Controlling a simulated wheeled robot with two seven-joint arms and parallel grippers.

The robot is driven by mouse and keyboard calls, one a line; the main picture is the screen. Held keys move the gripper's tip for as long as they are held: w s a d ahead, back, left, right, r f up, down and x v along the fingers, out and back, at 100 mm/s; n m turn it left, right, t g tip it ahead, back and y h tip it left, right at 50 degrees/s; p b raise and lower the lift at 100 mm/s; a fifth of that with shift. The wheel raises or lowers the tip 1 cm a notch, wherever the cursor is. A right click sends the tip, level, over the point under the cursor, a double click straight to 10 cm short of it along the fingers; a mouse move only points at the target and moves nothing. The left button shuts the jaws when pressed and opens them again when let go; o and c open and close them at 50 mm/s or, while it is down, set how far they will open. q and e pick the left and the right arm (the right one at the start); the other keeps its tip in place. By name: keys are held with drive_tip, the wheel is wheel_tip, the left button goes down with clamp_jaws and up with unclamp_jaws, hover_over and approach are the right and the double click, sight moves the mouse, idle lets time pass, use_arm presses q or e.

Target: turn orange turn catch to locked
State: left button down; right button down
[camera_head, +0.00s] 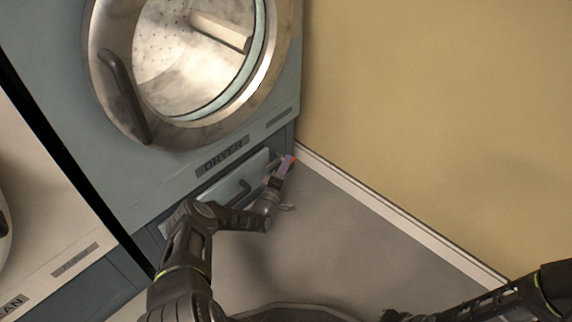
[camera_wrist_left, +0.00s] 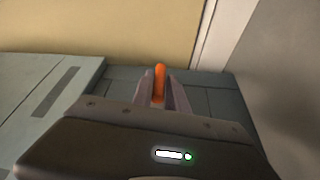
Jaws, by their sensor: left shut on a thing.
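The orange turn catch (camera_wrist_left: 160,80) shows in the left wrist view as a narrow upright orange bar between the two fingers of my left gripper (camera_wrist_left: 161,92). The fingers are shut on it. In the head view my left gripper (camera_head: 284,166) is low at the dryer's right corner, by the base panel, and only a small orange bit of the catch (camera_head: 293,160) shows past the fingers. The catch's mount is hidden by the gripper. My right arm enters at the lower right of the head view, but its gripper is not clearly visible.
The dryer (camera_head: 190,165) has a round glass door above and a drawer front with a dark handle (camera_head: 238,192) just left of my gripper. A yellow wall (camera_head: 440,110) with white skirting (camera_head: 380,212) stands close on the right. The grey floor (camera_head: 340,240) is clear.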

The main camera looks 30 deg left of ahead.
use_arm(q)
drive_tip(key=shift+r, duration=0.2)
drive_tip(key=c, duration=1.3)
unclamp_jaws()
drive_tip(key=shift+c, duration=0.2)
drive_tip(key=shift+f, duration=0.1)
drive_tip(key=s+p, duration=0.3)
drive_tip(key=s, duration=0.4)
drive_tip(key=shift+s+d+f, duration=0.35)
